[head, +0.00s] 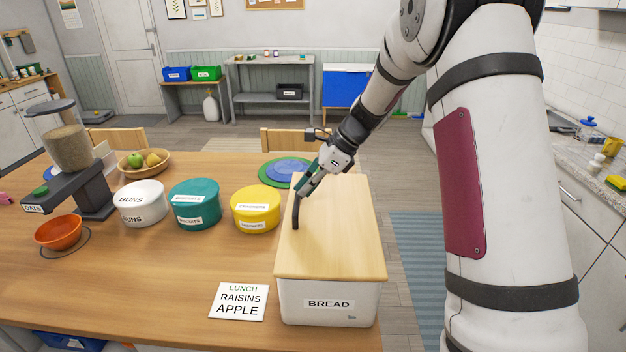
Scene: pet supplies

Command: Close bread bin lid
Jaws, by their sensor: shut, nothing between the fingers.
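The bread bin (347,308) is a white box labelled BREAD at the front right of the wooden table. Its light wooden lid (345,240) lies flat over the top, and no gap shows along the front edge. My gripper (296,226) is shut and empty. It points down at the lid's left part, with its dark fingertips at or just above the wood; I cannot tell whether they touch. The far left corner of the lid is partly hidden by my gripper and arm.
Left of the bin stand a yellow tin (256,211), a teal tin (194,206) and a white BUNS tin (140,206). A LUNCH card (239,301) lies beside the bin's front. Further left are an oats dispenser (69,148) and an orange bowl (59,231). A chair (296,140) stands behind the table.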

